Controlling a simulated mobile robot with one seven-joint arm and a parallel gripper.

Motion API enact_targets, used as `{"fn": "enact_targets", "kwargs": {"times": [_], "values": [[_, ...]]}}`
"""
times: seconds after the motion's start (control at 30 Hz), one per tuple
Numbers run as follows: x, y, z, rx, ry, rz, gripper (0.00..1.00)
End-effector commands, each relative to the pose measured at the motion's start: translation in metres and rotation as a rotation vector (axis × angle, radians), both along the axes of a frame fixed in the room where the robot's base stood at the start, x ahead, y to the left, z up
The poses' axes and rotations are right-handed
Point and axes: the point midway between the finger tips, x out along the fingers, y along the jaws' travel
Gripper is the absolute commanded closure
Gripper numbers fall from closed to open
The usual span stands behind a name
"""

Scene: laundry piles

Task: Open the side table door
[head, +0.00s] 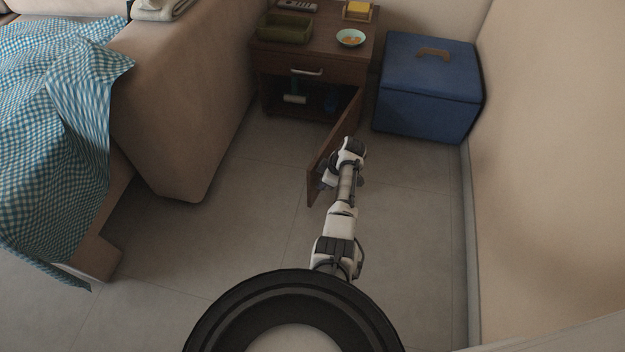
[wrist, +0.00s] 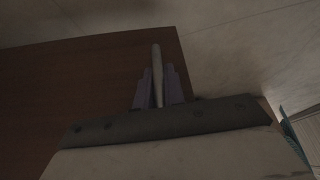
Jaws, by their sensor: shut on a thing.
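The brown wooden side table (head: 345,70) stands against the back wall. Its door (head: 325,150) is swung wide open, sticking out toward me from the right side of the lower compartment. My gripper (head: 322,183) is at the door's free end, partly hidden by my wrist. In the wrist view my gripper (wrist: 158,88) has its two fingers shut on the pale door handle (wrist: 157,60). The brown door panel (wrist: 90,85) fills the left of that view.
A blue box (head: 425,105) stands right of the table. The beige sofa (head: 180,110) with a checked cloth (head: 45,130) is at left. A green tray (head: 285,30) and a bowl (head: 350,37) sit on the tabletop. Tiled floor (head: 240,235) around the door is clear.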

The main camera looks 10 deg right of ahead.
Motion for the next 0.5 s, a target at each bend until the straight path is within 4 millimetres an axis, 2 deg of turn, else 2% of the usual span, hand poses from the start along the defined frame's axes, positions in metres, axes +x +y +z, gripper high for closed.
{"fn": "enact_targets", "kwargs": {"times": [0.23, 0.5], "values": [[-0.012, -0.025, 0.000, 0.002, 0.003, -0.001, 1.00], [-0.015, -0.032, -0.001, 0.004, 0.004, 0.000, 1.00]]}}
